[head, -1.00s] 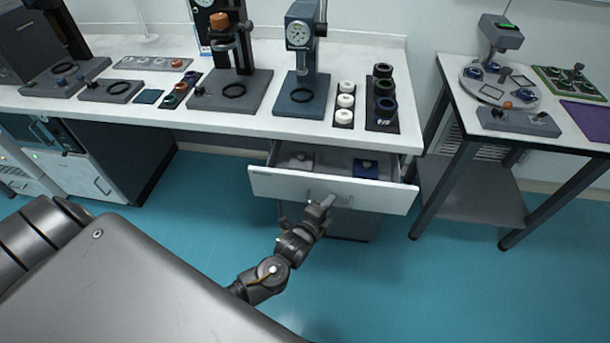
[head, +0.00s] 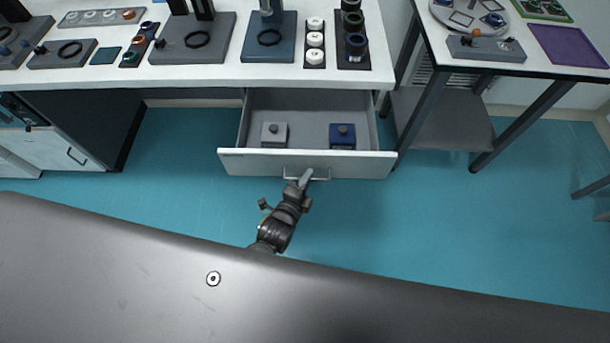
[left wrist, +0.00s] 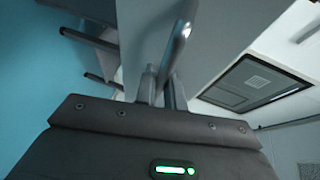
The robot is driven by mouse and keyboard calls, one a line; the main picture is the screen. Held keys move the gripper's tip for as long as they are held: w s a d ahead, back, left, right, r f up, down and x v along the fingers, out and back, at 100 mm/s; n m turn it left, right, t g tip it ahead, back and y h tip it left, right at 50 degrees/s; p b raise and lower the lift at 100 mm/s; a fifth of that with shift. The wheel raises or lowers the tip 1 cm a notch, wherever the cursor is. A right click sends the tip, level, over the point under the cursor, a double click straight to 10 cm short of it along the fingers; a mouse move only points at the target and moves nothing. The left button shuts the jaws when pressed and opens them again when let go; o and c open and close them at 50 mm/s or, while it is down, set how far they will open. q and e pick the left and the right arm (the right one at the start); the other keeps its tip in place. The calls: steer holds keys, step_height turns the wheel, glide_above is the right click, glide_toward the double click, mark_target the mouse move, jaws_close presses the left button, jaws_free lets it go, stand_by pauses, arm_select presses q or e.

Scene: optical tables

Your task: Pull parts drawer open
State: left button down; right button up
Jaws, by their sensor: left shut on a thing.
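The parts drawer (head: 240,163) under the white bench is pulled out, and its inside shows in the head view. It holds a grey block with a knob (head: 274,134) on the left and a blue block with a knob (head: 342,136) on the right. My left gripper (head: 304,180) is at the bar handle (head: 322,175) on the drawer front and is shut on it. In the left wrist view the fingers (left wrist: 161,90) close on the metal handle bar (left wrist: 180,38). My right gripper is in neither view.
The white bench top (head: 215,78) above carries stands, rings and small trays. A side table (head: 415,25) with a lower shelf (head: 440,120) stands to the right. A cabinet (head: 50,150) is at the left. Teal floor (head: 480,230) is clear in front of the drawer's right side.

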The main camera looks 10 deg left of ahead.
arm_select(q)
steer(key=shift+a+f, duration=0.1)
steer(key=c, duration=1.5)
jaws_free()
steer(key=shift+s, duration=0.1)
steer(key=v, duration=1)
steer(key=shift+s+b, duration=0.3)
steer(key=shift+b, duration=0.1)
